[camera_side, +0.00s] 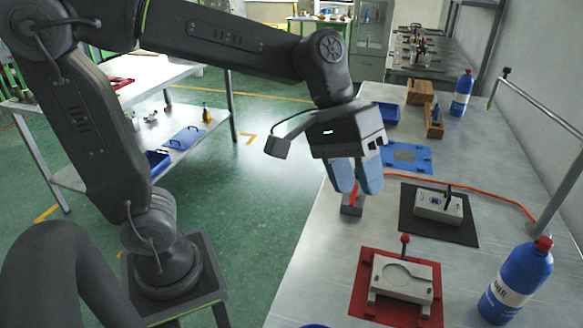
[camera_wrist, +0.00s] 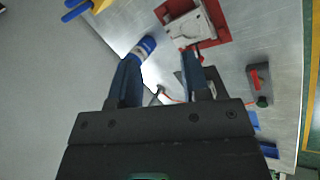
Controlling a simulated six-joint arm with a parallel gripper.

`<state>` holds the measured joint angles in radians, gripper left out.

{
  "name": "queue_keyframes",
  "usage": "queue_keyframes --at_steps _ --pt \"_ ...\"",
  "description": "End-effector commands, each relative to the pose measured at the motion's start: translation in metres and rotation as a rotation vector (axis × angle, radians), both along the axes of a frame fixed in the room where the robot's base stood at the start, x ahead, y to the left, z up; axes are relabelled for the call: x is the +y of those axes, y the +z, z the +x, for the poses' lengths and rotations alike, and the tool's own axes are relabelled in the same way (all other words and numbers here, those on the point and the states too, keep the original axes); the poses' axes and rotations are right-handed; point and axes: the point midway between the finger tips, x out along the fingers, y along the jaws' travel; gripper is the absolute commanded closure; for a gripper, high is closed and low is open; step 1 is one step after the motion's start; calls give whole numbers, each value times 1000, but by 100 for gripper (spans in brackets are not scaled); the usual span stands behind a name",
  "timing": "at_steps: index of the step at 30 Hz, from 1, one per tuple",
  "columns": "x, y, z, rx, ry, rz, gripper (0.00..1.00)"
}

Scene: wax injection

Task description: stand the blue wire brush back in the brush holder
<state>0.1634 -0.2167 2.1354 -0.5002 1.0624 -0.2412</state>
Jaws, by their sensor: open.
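My gripper (camera_side: 356,190) has blue fingers and is open, with nothing seen between them; it also shows in the wrist view (camera_wrist: 160,75). It hangs above the bench near the left edge. A small grey block (camera_side: 351,210) with a red part stands just below and behind the fingers; in the wrist view it seems to be the block (camera_wrist: 254,78) at right. Whether it is the brush holder I cannot tell. Blue and yellow pieces (camera_wrist: 76,12) are cut off at the wrist view's top left; I cannot tell if one is the wire brush. No brush is clearly seen in the side view.
A red mat (camera_side: 361,290) bears a grey mould (camera_side: 403,279). A black mat (camera_side: 407,225) bears another block (camera_side: 438,207). A blue bottle (camera_side: 516,282) stands front right, another (camera_side: 461,95) far back. Wooden blocks (camera_side: 434,122) and a blue plate (camera_side: 407,156) lie behind; an orange cable (camera_side: 470,191) crosses the bench.

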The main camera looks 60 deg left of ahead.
Motion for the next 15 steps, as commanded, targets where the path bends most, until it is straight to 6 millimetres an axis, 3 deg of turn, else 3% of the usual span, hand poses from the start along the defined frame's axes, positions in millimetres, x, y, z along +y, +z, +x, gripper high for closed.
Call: queue_keyframes --at_steps 3,6,10,15 --pt "45 -6 -33 -173 -45 173 57" --pt "75 -15 -55 -283 -88 313 57" --pt "101 -26 -75 -371 -131 453 57" --pt "115 -33 -84 -416 -159 534 57"
